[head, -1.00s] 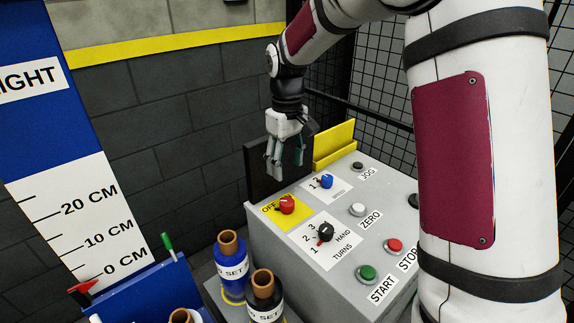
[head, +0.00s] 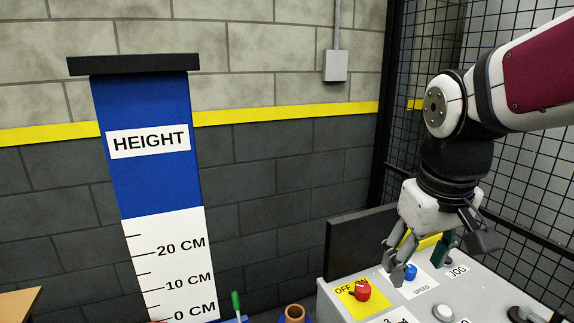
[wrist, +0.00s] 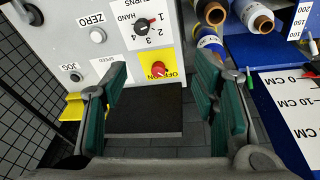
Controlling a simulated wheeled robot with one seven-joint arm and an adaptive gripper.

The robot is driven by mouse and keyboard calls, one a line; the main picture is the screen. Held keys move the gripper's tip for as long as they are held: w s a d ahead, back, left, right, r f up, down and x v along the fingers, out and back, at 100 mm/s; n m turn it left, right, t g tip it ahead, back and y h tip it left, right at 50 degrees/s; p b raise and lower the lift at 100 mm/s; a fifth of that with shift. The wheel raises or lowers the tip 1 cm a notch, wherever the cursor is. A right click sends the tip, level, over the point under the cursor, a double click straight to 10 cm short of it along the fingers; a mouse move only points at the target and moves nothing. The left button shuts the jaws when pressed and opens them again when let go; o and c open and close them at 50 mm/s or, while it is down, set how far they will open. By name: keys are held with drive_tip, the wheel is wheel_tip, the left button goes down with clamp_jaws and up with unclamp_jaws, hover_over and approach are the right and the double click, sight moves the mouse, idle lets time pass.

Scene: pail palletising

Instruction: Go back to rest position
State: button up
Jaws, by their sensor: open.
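My gripper (head: 418,262) hangs at the right of the head view, pointing down over the far part of the grey control panel (head: 335,305). Its fingers are apart with nothing between them. In the wrist view the two green-padded fingers (wrist: 160,105) are spread wide, and the panel lies beyond them. The red OFF/ON knob (head: 362,290) and the blue SPEED knob (head: 410,272) show near the fingers. In the wrist view the red knob (wrist: 158,69) appears between the fingertips. I cannot tell whether a finger touches the panel.
A blue and white height board (head: 150,180) stands left of the panel. Wire mesh fencing (head: 520,190) rises behind and right of my arm. Labelled rolls (wrist: 255,15) lie beside the panel. A dark plate (head: 350,245) stands at the panel's back edge. A wooden edge (head: 18,303) shows lower left.

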drive_tip(key=s+f+m+t, duration=0.1)
drive_tip(key=s+m, duration=0.1)
drive_tip(key=s, duration=1.1)
drive_tip(key=shift+s+t+y, duration=0.15)
drive_tip(key=shift+t+y, duration=0.15)
drive_tip(key=shift+t, duration=0.1)
